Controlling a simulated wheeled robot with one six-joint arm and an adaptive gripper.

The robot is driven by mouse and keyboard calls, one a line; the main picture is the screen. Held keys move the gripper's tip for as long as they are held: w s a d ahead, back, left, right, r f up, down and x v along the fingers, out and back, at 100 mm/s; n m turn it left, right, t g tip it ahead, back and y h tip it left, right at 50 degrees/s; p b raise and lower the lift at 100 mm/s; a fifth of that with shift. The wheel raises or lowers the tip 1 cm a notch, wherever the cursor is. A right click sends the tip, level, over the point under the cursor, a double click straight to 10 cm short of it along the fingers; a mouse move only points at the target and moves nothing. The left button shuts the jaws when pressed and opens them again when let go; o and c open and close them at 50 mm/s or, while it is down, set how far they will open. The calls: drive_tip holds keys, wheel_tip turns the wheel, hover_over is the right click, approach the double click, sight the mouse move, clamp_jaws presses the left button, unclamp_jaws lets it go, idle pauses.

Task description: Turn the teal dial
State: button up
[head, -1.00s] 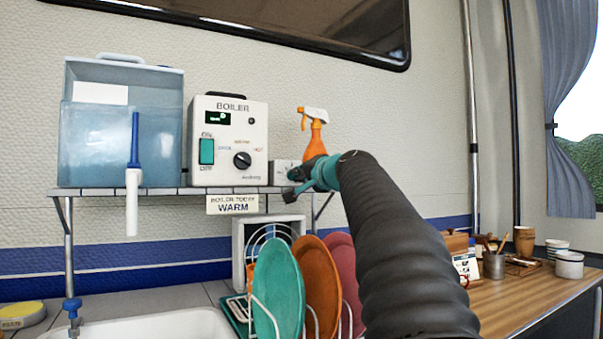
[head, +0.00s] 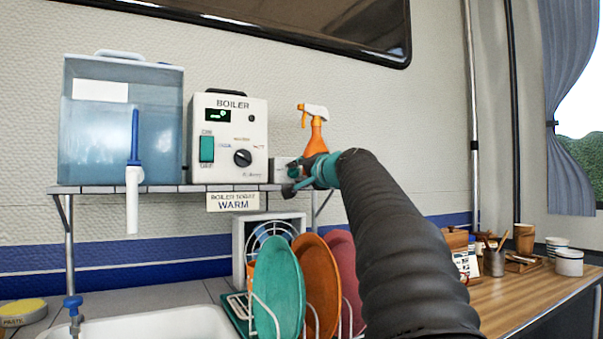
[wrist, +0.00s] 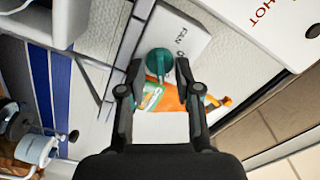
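The teal dial (wrist: 159,62) sits on a white box (wrist: 185,37) marked FAN, seen close in the wrist view. In the head view the white box (head: 281,169) shows beside the boiler, and my gripper hides the dial. My gripper (wrist: 158,72) is open, with one fingertip on each side of the dial. A gap seems to show on the left side; contact on the right side is unclear. In the head view my gripper (head: 294,180) is at the right end of the shelf, in front of the box.
The boiler (head: 228,125) with its black knob stands just left of the box. An orange spray bottle (head: 315,134) stands close behind my gripper. Below the shelf (head: 120,190) are plates in a rack (head: 277,290). A water tank (head: 85,140) is at the left.

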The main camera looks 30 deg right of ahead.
drive_tip(key=s, duration=1.2)
drive_tip(key=shift+d, duration=0.2)
